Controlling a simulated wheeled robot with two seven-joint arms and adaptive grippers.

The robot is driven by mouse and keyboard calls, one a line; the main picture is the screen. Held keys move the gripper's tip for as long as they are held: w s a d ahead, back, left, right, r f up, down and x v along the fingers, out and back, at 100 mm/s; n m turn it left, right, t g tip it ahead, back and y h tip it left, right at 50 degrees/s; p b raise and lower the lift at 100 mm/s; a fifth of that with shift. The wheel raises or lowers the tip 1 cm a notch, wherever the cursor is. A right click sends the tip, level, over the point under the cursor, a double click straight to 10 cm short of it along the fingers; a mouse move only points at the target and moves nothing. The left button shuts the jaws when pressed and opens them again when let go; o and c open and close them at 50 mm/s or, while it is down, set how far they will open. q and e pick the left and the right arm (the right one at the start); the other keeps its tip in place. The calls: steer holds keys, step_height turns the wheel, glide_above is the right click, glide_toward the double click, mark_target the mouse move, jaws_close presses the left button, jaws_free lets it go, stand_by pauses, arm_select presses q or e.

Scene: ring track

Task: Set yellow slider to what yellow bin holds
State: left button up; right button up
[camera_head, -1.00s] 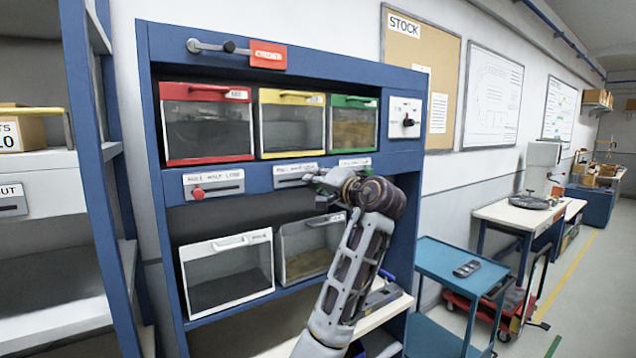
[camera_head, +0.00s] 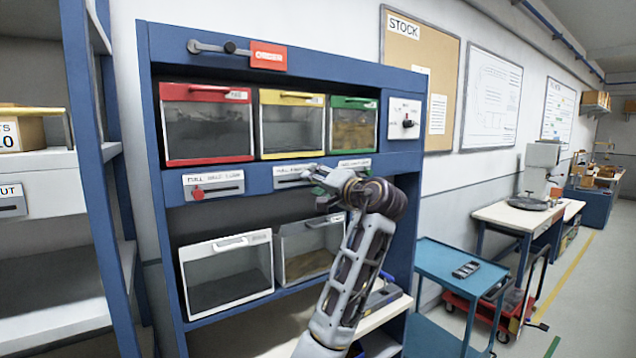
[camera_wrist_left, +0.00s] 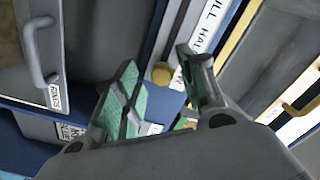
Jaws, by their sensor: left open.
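The yellow bin (camera_head: 291,125) sits in the middle of the upper row, with a yellow top rim and a clear front. Its inside looks grey; the fill level is hard to tell. Below it is the yellow slider's plate (camera_head: 287,183), with a slot and a printed label. The yellow slider knob (camera_wrist_left: 161,74) shows in the left wrist view; in the head view my gripper hides it. My left gripper (camera_head: 322,182) is open at the plate. In the wrist view its green-padded fingertips (camera_wrist_left: 160,85) are on either side of the knob, with gaps visible. My right gripper is not in view.
A red bin (camera_head: 208,130) and a green bin (camera_head: 353,128) flank the yellow one. The red slider knob (camera_head: 198,193) is at its slot's left end. A blue cart (camera_head: 440,270) stands to the right.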

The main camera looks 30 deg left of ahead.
arm_select(q)
steer(key=v, duration=1.2)
steer(key=shift+w, duration=0.2)
stand_by(0.4)
